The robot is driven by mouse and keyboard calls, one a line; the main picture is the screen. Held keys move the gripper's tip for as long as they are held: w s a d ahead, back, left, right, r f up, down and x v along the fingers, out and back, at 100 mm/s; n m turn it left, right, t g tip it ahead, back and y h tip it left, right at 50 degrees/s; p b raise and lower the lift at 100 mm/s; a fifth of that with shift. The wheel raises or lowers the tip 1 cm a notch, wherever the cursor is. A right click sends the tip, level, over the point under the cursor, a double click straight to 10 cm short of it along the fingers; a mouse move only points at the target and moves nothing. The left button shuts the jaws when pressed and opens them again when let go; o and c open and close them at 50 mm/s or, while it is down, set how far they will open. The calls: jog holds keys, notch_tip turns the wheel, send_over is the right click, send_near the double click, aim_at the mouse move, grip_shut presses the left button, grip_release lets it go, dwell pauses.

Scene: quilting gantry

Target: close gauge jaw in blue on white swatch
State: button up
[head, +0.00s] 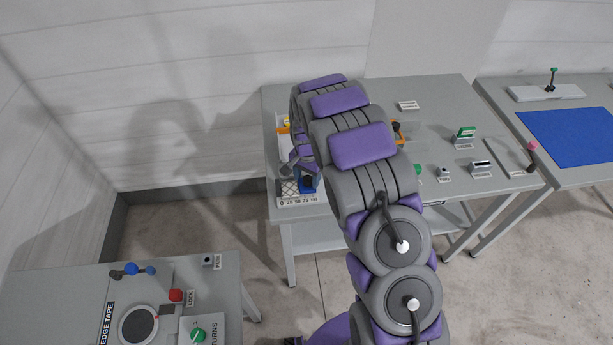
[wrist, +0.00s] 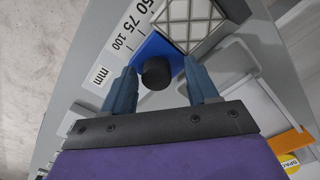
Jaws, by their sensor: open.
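The blue gauge jaw (wrist: 151,50) carries a black round knob (wrist: 156,74). It lies beside the white quilted swatch (wrist: 190,20); I cannot tell whether they touch. A white mm scale (wrist: 122,42) runs along them. My gripper (wrist: 158,68) is open, one finger on each side of the knob, with a visible gap on both sides. In the head view the blue jaw (head: 308,184) and the swatch (head: 289,187) sit at the near left corner of the back table, just below my gripper (head: 300,163), which is partly hidden by my arm.
An orange part (wrist: 291,142) lies right of my gripper in the wrist view. The back table (head: 440,95) also bears a green labelled block (head: 466,132) and a pink-topped lever (head: 533,148). A blue mat (head: 575,135) lies on the right table. Another bench stands at lower left.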

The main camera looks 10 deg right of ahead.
aim_at(306, 177)
notch_tip(306, 177, up, 17)
jog(key=p, duration=0.2)
jog(key=shift+r, duration=0.15)
dwell(0.6)
jog(key=s+d+r+n, duration=0.2)
jog(key=s+d+r, duration=0.1)
jog(key=s+r, duration=0.55)
jog(key=s+d+r+n+g, duration=0.1)
jog(key=s+n, duration=0.4)
jog(key=s, duration=2.9)
jog(key=shift+d+r+n+g, duration=0.4)
jog(key=shift+d+r, duration=0.15)
jog(key=shift+d, duration=0.1)
